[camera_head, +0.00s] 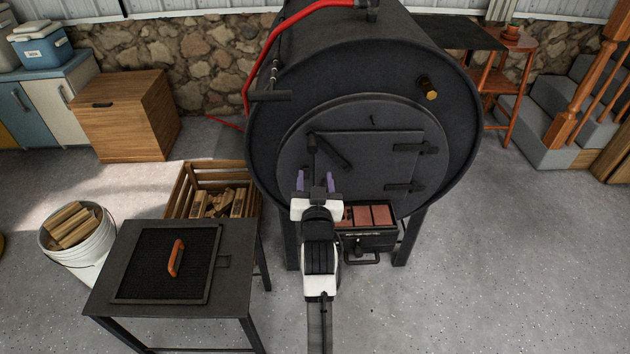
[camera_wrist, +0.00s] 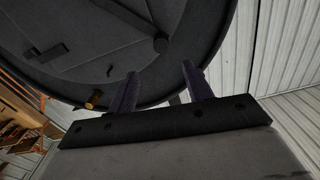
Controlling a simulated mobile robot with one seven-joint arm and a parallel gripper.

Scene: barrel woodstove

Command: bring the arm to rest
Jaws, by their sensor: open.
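My gripper (camera_head: 316,182) is raised in front of the barrel stove, its two purple fingers apart with nothing between them. In the wrist view my gripper (camera_wrist: 160,90) also shows open and empty, with the dark stove front (camera_wrist: 100,45) beyond it. The black barrel stove (camera_head: 265,150) stands on legs, and its front door (camera_head: 375,155) looks shut. The gripper overlaps the lower left of the stove front in the head view; I cannot tell the exact gap. My arm hides part of the brick-filled tray (camera_head: 378,240) under the stove.
A wooden crate of split logs (camera_head: 182,195) and a white bucket of wood (camera_head: 75,250) stand at the left. Open concrete floor (camera_head: 500,260) lies to the right.

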